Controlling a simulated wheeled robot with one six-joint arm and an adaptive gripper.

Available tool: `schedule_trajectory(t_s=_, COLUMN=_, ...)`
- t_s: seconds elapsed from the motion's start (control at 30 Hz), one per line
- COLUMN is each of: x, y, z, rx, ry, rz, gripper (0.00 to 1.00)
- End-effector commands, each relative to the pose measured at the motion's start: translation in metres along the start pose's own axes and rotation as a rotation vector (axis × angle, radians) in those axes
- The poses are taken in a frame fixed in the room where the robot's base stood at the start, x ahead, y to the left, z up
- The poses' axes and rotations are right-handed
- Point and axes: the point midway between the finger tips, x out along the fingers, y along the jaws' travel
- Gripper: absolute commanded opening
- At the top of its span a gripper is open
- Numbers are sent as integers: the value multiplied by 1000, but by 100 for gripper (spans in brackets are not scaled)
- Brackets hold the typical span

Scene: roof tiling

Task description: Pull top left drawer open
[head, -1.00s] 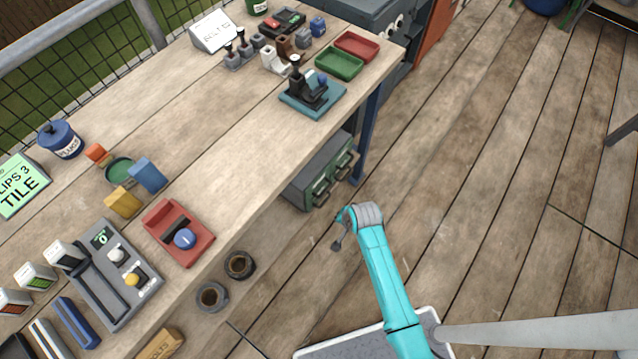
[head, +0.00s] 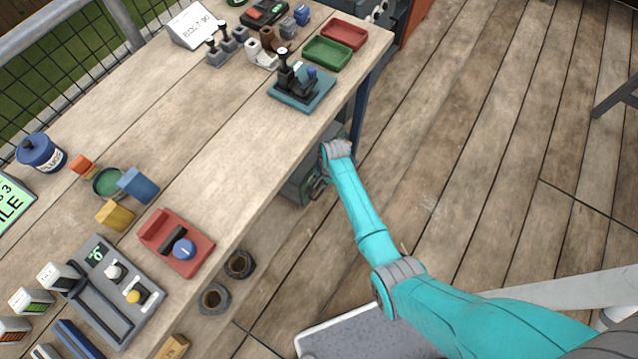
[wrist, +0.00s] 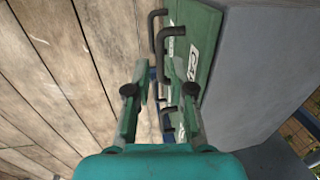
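A small grey-green drawer cabinet (head: 298,184) stands under the workbench's right end, partly covered by my arm. In the wrist view its green drawer fronts (wrist: 203,50) appear sideways, with a white label and several dark bar handles (wrist: 166,38). The drawers look shut. My gripper (wrist: 160,98) is open, its two fingers apart near the handles. One handle shows between or just beyond the fingers; I cannot tell whether they touch it. In the head view my gripper is mostly hidden beside the cabinet front.
The wooden workbench (head: 222,140) overhangs the cabinet and carries a teal-based press (head: 302,88), green and red trays (head: 328,52) and a red block tool (head: 176,243). A blue bench leg (head: 364,100) stands close behind the cabinet.

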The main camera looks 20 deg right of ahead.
Motion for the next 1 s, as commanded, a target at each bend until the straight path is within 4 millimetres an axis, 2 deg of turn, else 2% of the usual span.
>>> schedule_trajectory(t_s=0.13, x=21, y=0, z=0, rx=0, ry=-1, rz=1, gripper=23)
schedule_trajectory(t_s=0.3, x=37, y=-1, z=-1, rx=-1, ry=1, rz=-1, gripper=23)
schedule_trajectory(t_s=0.5, x=45, y=0, z=0, rx=-1, ry=1, rz=-1, gripper=23)
schedule_trajectory(t_s=0.77, x=46, y=0, z=0, rx=-1, ry=1, rz=-1, gripper=23)
schedule_trajectory(t_s=0.87, x=46, y=0, z=0, rx=-1, ry=1, rz=-1, gripper=3)
schedule_trajectory(t_s=0.9, x=46, y=0, z=0, rx=-1, ry=1, rz=-1, gripper=0)
schedule_trajectory(t_s=1.0, x=46, y=0, z=0, rx=-1, ry=1, rz=-1, gripper=0)
